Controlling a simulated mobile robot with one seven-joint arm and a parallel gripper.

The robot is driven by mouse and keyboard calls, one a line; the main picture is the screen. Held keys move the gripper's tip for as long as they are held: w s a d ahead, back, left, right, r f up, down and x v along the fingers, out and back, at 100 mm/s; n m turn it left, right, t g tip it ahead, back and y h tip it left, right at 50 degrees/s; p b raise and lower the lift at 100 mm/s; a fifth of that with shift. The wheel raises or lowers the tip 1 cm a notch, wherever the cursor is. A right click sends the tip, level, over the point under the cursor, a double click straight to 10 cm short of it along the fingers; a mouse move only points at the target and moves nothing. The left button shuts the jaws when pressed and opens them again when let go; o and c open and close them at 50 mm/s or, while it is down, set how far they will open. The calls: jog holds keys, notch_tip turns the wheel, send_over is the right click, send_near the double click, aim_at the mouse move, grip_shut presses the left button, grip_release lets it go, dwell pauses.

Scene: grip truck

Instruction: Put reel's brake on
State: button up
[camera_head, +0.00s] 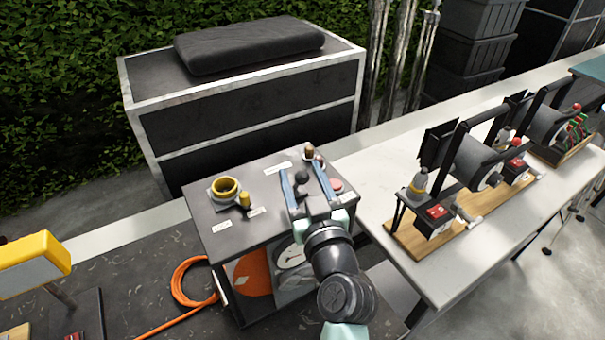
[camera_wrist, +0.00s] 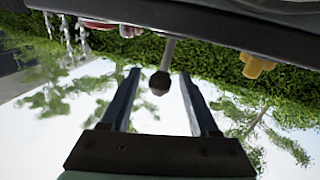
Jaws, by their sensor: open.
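My gripper (camera_head: 299,167) is open over the top of a dark control box (camera_head: 240,235). A dark ball-shaped knob (camera_head: 302,178) shows between its two blue-grey fingers. In the wrist view the knob (camera_wrist: 159,84) sits on a grey stem between the open fingers, apart from both. Reels with dark drums (camera_head: 480,160) stand on wooden boards on the white table at right. An orange disc (camera_head: 250,272) shows in the box's front. The labels on the box are too small to read, so I cannot tell which control is the brake.
The box top also bears a yellow ring (camera_head: 226,187), a yellow knob (camera_head: 244,200), a brown knob (camera_head: 310,151) and a red button (camera_head: 336,185). An orange cable (camera_head: 180,280) lies at left. A dark cabinet (camera_head: 250,110) stands behind.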

grip_shut()
dwell(1.4)
